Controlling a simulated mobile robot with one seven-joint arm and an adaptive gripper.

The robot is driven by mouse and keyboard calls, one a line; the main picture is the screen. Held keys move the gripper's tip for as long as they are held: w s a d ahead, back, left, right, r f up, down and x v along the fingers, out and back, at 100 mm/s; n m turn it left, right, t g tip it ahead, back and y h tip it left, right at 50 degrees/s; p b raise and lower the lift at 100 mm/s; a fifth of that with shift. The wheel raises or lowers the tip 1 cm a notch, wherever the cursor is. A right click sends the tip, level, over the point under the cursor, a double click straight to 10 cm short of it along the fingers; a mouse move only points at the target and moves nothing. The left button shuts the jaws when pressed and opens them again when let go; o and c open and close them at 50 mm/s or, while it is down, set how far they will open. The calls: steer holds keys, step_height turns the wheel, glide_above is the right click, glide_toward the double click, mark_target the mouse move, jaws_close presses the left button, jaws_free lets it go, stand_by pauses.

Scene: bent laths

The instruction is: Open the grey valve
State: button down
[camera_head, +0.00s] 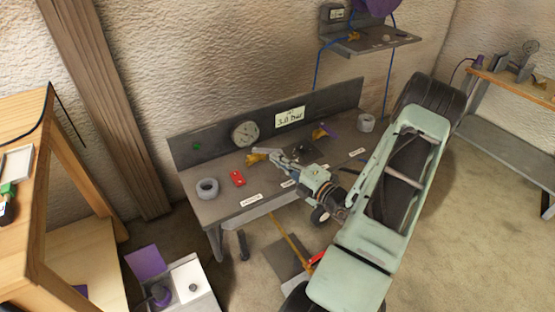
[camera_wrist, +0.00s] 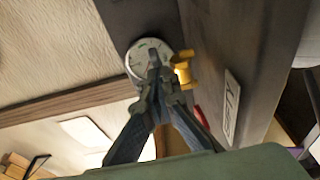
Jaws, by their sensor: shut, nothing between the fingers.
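My gripper (camera_head: 272,155) reaches over the bench from the right, with its fingers together and empty. In the wrist view the closed fingertips (camera_wrist: 157,62) appear in front of the pressure gauge and beside a yellow valve body (camera_wrist: 184,72). The left yellow valve body (camera_head: 255,157) sits close to the fingertips in the head view. I cannot tell whether they touch. A grey handle on it cannot be told apart from my grey fingers. A second yellow valve body (camera_head: 319,133) with a purple handle (camera_head: 331,130) stands farther right. A dark fitting (camera_head: 297,149) lies between them, partly behind my gripper.
The round gauge (camera_head: 245,133) and a "3.0 bar" display (camera_head: 290,118) are on the back panel. A red block (camera_head: 237,178) and a grey tape roll (camera_head: 207,188) lie at the bench's left. Another grey roll (camera_head: 366,123) stands at the right. White labels line the front edge.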

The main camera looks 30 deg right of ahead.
steer(key=shift+d, duration=0.15)
steer(key=shift+w+d+n+g+y, duration=0.3)
steer(key=shift+n+y, duration=0.3)
steer(key=shift+y, duration=0.3)
steer(key=shift+w+d+n+g+y, duration=0.2)
steer(key=shift+d+n+y, duration=0.15)
steer(key=shift+n+y, duration=0.4)
steer(key=n+y, duration=0.1)
steer(key=w+d+g+y, duration=0.1)
steer(key=y, duration=0.1)
steer(key=n+g+y, duration=0.1)
steer(key=shift+w+d+n+y, duration=0.25)
steer(key=shift+n, duration=0.1)
steer(key=shift+w+d, duration=0.2)
steer(key=shift+w, duration=0.25)
